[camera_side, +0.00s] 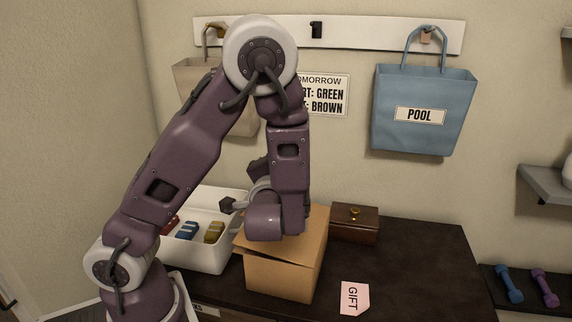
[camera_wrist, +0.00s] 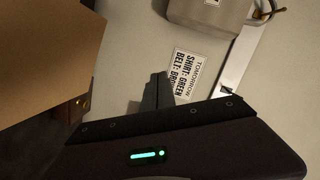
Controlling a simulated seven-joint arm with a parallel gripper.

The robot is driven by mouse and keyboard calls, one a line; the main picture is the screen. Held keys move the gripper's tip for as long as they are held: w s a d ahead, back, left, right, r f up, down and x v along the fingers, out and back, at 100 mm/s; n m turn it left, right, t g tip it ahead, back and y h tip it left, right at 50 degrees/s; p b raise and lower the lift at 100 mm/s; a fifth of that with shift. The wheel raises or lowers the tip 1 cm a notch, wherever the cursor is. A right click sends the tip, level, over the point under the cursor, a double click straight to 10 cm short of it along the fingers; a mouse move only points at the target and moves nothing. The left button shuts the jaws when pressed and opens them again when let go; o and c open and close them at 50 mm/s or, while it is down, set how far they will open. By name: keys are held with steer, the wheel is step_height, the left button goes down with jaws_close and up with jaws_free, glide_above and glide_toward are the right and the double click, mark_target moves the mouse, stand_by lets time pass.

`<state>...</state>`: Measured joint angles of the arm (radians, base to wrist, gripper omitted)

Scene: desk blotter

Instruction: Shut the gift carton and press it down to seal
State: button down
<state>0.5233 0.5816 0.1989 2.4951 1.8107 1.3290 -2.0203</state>
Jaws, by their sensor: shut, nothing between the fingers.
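The gift carton (camera_side: 280,280) is a tan cardboard box on the dark desk. Its top flap (camera_side: 314,232) lies over the opening, slightly tilted, with a thin dark gap along the front edge. In the wrist view, a tan cardboard surface (camera_wrist: 42,48) fills the upper left. My gripper (camera_wrist: 157,88) is shut and empty, its fingertips pointing toward the wall, to the right of the cardboard in that view.
A white bin (camera_side: 212,256) with colored items stands left of the carton. A small brown box (camera_side: 355,225) with a gold knob stands behind right. A pink GIFT note (camera_side: 354,299) lies at the front right. The desk's right side is clear. Bags hang on the wall, including the blue POOL bag (camera_side: 421,136).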

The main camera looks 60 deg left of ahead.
steer(key=shift+s+a+f, duration=0.1)
stand_by(0.4)
steer(key=s+d+r, duration=0.6)
steer(key=s+d, duration=0.1)
steer(key=s+a+f+n+g+h, duration=0.25)
steer(key=a+f+n+g, duration=0.25)
steer(key=n+g, duration=0.75)
steer(key=w+a+f+n+h, duration=0.1)
steer(key=w+a+n+h, duration=0.75)
steer(key=n, duration=0.75)
steer(key=shift+m+t, duration=0.25)
steer(key=x, duration=1.3)
steer(key=shift+s+d, duration=0.25)
steer(key=shift+d, duration=0.15)
steer(key=shift+f, duration=0.65)
